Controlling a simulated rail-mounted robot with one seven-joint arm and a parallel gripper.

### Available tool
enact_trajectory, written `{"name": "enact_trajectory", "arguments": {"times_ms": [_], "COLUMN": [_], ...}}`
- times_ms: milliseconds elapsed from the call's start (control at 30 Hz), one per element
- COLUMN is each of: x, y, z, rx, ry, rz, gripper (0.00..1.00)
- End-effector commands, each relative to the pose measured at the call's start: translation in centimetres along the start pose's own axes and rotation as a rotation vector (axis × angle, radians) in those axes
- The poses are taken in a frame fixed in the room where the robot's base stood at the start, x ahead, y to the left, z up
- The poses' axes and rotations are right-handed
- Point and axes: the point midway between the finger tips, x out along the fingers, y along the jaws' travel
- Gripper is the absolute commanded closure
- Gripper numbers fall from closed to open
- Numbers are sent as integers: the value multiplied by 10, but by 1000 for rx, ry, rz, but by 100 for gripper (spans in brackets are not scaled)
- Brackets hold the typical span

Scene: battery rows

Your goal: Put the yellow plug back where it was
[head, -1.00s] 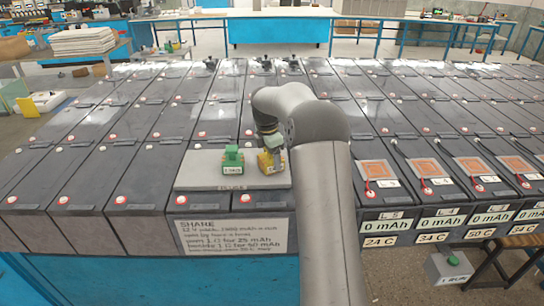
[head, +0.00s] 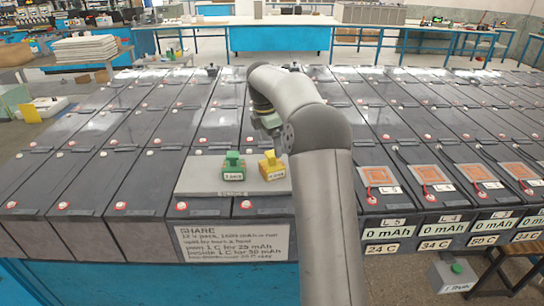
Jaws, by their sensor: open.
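The yellow plug (head: 271,166) stands upright on the right part of a grey plate (head: 206,176) on the near battery row. A green plug (head: 233,166) stands just left of it on the same plate, apart from it. My gripper (head: 271,121) is above and behind the yellow plug, clear of it and empty. It is small here and partly hidden by my own arm, and its fingers look open.
Rows of dark batteries (head: 108,165) fill the table. A sign (head: 232,243) hangs on the front below the plate. Orange pads (head: 377,176) with red leads and label cards lie to the right. A grey box (head: 452,272) with a green top is at the lower right.

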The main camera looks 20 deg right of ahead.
Motion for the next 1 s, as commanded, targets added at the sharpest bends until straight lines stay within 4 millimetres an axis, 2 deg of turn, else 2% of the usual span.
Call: {"name": "enact_trajectory", "arguments": {"times_ms": [100, 200, 400, 467, 567, 667, 767, 867, 1000], "x": [-19, -28, -35, -38, -47, -58, -63, -56, -31], "y": [1, 0, -1, -4, -20, -54, -106, -168, -261], "z": [0, -1, -2, -7, -26, -58, -90, -118, -149], "rx": [-1, -2, 2, 18, 94, 243, 456, 699, 1053], "ry": [0, 1, 1, -1, -7, -10, -4, 18, 68], "rz": [1, 0, -1, 1, 6, 16, 28, 34, 26], "gripper": [15, 15, 15, 15, 15, 15, 15, 15, 15]}}
